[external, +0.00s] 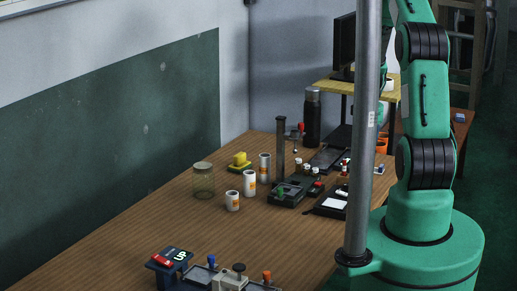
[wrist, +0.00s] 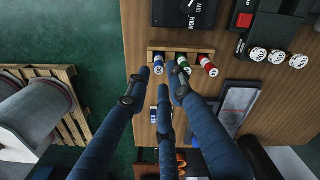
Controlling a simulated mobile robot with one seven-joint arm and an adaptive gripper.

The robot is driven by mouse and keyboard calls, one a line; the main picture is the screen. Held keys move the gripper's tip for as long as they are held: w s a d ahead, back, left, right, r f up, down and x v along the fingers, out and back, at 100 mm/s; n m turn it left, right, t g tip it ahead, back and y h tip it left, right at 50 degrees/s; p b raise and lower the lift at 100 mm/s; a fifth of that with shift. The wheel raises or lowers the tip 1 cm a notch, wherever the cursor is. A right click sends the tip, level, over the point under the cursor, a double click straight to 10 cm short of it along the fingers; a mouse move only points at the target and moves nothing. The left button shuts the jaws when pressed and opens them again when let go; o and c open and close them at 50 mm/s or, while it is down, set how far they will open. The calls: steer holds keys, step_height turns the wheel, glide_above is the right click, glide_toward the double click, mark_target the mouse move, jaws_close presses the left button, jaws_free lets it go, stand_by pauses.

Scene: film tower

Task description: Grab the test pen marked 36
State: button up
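In the wrist view, three test pens lie in a small wooden rack (wrist: 151,54) near the table edge: a blue pen (wrist: 158,68), a green pen (wrist: 184,67) and a red pen (wrist: 209,69). Their pale ends bear dark marks too small to read, so I cannot tell which one is 36. My gripper (wrist: 159,77) has dark blue fingers, apart, with the tips on either side of the blue pen's end. It looks open, and I cannot tell whether it touches the pen. In the external view my gripper is hidden behind the pole and arm.
Several white-capped jars (wrist: 277,57) stand right of the rack in the wrist view, near a grey tray (wrist: 236,98). A black dial box (wrist: 185,12) sits above the rack. A wooden pallet (wrist: 62,78) lies on the green floor. A dark flask (external: 312,118) stands on the table.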

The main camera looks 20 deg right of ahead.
mark_target(363, 170)
steer(key=shift+f, duration=0.9)
steer(key=shift+s+f+b, duration=0.1)
steer(key=shift+f+b, duration=0.5)
steer(key=shift+f, duration=2)
steer(key=shift+c, duration=0.2)
jaws_close()
